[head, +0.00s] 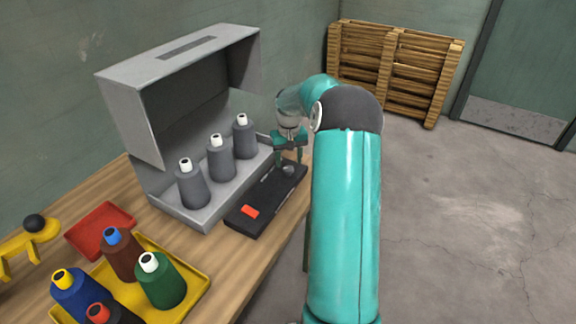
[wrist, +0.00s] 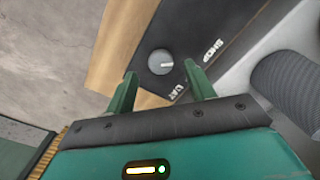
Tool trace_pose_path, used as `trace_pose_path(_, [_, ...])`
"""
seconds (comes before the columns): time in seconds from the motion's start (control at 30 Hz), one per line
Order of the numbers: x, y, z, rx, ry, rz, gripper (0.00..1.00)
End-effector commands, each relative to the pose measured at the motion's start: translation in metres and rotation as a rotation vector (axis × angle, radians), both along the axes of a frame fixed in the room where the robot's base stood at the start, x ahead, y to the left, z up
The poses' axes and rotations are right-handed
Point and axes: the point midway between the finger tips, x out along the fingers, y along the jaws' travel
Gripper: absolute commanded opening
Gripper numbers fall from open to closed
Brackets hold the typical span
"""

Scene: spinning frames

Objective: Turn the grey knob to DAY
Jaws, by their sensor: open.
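The grey knob (wrist: 158,61) is a small round dial on a black panel (wrist: 187,32). It also shows in the head view (head: 288,170), at the panel's far end. Its pale pointer mark points right in the wrist view, roughly between two white labels. The nearer label (wrist: 180,91) seems to read DAY and is partly behind a finger; the other label (wrist: 213,50) is hard to read. My gripper (wrist: 160,69) is open, its fingers to either side of the knob in the picture. In the head view my gripper (head: 289,152) is just above the knob; contact cannot be told.
A red switch (head: 250,211) is on the panel's near end. A grey housing (head: 190,72) with several grey spools stands beside the panel. A yellow tray (head: 190,290) holding coloured spools and a red tray (head: 100,230) lie nearer on the wooden bench. Open floor lies right.

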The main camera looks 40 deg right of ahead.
Motion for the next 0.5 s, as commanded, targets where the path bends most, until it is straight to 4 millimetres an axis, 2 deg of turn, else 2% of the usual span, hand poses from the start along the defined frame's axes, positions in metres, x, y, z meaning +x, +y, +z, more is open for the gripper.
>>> trace_pose_path(0.1, [0.001,0.001,-0.019,0.002,0.001,0.001,0.54])
trace_pose_path(0.2, [0.002,0.002,-0.028,0.001,0.0,0.001,0.54])
trace_pose_path(0.5, [0.002,0.002,-0.033,0.0,-0.001,0.001,0.54])
